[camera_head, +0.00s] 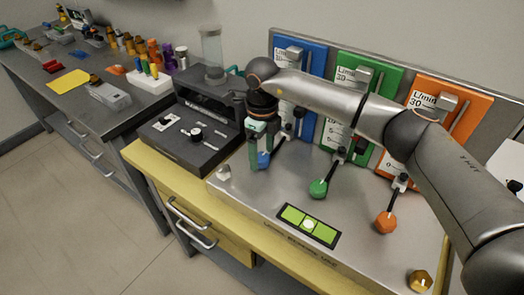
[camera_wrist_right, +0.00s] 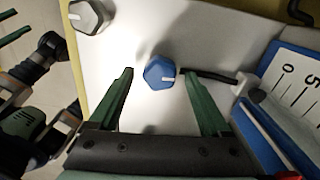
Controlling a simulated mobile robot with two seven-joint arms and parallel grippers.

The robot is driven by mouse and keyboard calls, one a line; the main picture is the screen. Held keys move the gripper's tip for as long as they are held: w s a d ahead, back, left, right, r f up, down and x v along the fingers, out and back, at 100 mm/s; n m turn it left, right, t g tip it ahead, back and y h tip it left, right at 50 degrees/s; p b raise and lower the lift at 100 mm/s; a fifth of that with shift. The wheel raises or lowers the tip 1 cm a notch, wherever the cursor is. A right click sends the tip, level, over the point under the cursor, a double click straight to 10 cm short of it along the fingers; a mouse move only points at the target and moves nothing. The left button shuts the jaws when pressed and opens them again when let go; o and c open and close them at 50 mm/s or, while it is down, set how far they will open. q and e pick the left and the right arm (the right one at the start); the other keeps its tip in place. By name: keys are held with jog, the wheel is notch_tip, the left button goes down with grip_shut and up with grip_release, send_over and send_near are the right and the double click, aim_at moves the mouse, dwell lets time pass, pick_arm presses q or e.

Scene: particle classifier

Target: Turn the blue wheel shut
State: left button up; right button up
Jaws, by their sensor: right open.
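The blue wheel (camera_head: 264,160) is a small faceted knob with a white mark, on a thin dark stem below the blue flowmeter panel (camera_head: 303,62). My right gripper (camera_head: 260,165) points down over it, hiding part of it in the head view. In the right wrist view the blue wheel (camera_wrist_right: 159,73) lies between the tips of my open right gripper (camera_wrist_right: 158,73), with a gap on each side. I cannot tell its height over the wheel. Parts of what looks like my left gripper (camera_wrist_right: 18,34) show at the left edge of the wrist view; its jaws are unclear.
A green wheel (camera_head: 318,188) and an orange wheel (camera_head: 385,222) stand to the right. A grey knob (camera_wrist_right: 88,15) is near the bench's edge. A dark control box (camera_head: 190,140) stands left.

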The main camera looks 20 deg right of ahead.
aim_at(262, 156)
notch_tip(262, 156, up, 12)
jog(key=shift+r, duration=0.25)
dwell(0.6)
